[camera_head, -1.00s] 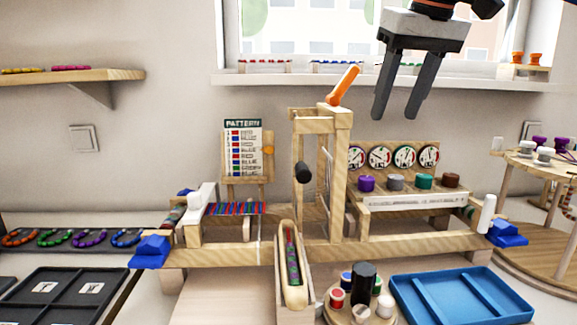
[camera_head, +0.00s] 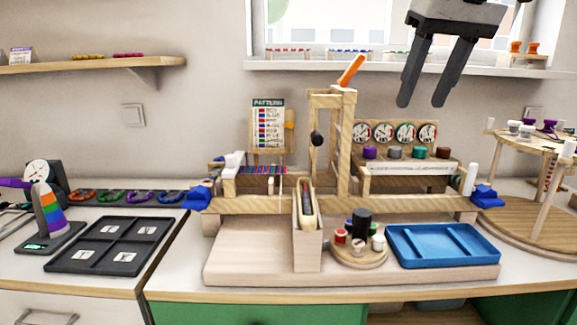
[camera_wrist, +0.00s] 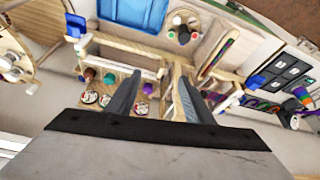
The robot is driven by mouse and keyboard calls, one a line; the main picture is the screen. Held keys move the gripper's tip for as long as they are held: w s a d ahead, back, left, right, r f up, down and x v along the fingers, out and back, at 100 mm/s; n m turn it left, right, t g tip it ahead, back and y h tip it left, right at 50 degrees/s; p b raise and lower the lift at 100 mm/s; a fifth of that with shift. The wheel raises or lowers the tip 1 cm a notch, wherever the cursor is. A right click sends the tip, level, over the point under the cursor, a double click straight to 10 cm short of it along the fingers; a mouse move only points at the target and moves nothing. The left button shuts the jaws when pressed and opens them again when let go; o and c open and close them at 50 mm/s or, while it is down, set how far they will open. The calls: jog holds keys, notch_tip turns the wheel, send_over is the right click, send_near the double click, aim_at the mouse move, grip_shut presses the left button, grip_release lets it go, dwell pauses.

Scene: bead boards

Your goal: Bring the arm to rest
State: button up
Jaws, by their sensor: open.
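My gripper (camera_head: 432,75) hangs high at the upper right of the head view, in front of the window. Its two dark fingers point down and stand apart, with nothing between them. In the wrist view my gripper (camera_wrist: 152,88) is over the wooden bead board, which looks upside down there. The wooden bead board (camera_head: 370,203) stands on the table below and clear of the fingers. Its orange lever (camera_head: 351,71) is to the left of the gripper. My upper arm is out of view.
A blue tray (camera_head: 443,247) lies at the front right, beside a round stand of small pots (camera_head: 357,254). A black sectioned tray (camera_head: 111,246) is at the left. A round wooden stand (camera_head: 545,225) is at the right. A shelf (camera_head: 90,66) and window sill (camera_head: 400,67) line the wall.

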jog(key=s+d+f, duration=0.2)
jog(key=s+f, duration=0.2)
jog(key=f, duration=1)
jog(key=s+d+f+m, duration=0.1)
jog(key=s+f, duration=0.3)
jog(key=f, duration=1)
jog(key=s+d+f+m, duration=0.1)
jog(key=s+f, duration=0.4)
jog(key=f, duration=1)
jog(key=shift+d+h, duration=0.4)
jog(key=shift+d, duration=0.5)
